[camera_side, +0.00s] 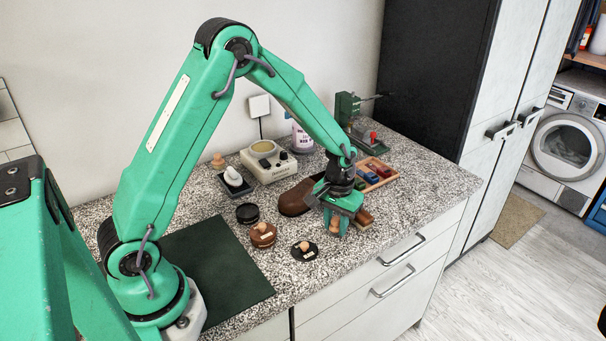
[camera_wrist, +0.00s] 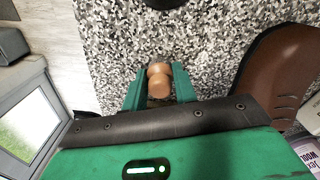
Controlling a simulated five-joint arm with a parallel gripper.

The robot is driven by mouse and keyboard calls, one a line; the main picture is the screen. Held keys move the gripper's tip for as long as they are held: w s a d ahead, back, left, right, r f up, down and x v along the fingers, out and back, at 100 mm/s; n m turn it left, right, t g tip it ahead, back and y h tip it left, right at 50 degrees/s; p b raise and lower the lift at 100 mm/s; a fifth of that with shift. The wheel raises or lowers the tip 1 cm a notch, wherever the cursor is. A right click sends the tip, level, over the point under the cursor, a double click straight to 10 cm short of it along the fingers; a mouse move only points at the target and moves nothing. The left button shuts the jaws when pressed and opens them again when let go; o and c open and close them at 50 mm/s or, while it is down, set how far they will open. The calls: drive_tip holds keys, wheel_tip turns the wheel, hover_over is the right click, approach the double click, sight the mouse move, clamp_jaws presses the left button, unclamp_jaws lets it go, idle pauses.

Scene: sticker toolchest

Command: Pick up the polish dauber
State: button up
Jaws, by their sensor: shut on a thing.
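The polish dauber, with a rounded wooden handle, shows between my fingers in the wrist view (camera_wrist: 158,80). It also shows low between the fingers in the side view (camera_side: 336,224). My gripper (camera_side: 337,222) points down and is shut on the handle; it shows in the wrist view too (camera_wrist: 157,88). The dauber's lower end is partly hidden, and I cannot tell whether it touches the counter. My gripper is in front of a brown shoe (camera_side: 296,198), which lies at the right in the wrist view (camera_wrist: 278,70).
A black tin (camera_side: 247,212), a brown tin (camera_side: 263,236) and a black disc with a wooden knob (camera_side: 305,250) stand left of my gripper. A wooden tray of coloured pieces (camera_side: 391,181) lies behind it. A dark green mat (camera_side: 215,265) is bare. The counter's front edge is close.

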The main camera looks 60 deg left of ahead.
sight(337, 221)
drive_tip(key=shift+r, duration=0.15)
drive_tip(key=shift+r, duration=0.55)
drive_tip(key=r, duration=0.3)
drive_tip(key=shift+s+d+r, duration=0.1)
drive_tip(key=shift+s+d, duration=0.05)
drive_tip(key=shift+d, duration=0.15)
drive_tip(key=s+d+r, duration=0.5)
drive_tip(key=d+r, duration=0.1)
drive_tip(key=d, duration=0.3)
drive_tip(key=shift+s+d+r, duration=0.2)
drive_tip(key=shift+s+d, duration=0.05)
drive_tip(key=shift+o, duration=1.1)
drive_tip(key=shift+c, duration=0.7)
drive_tip(key=shift+a, duration=0.1)
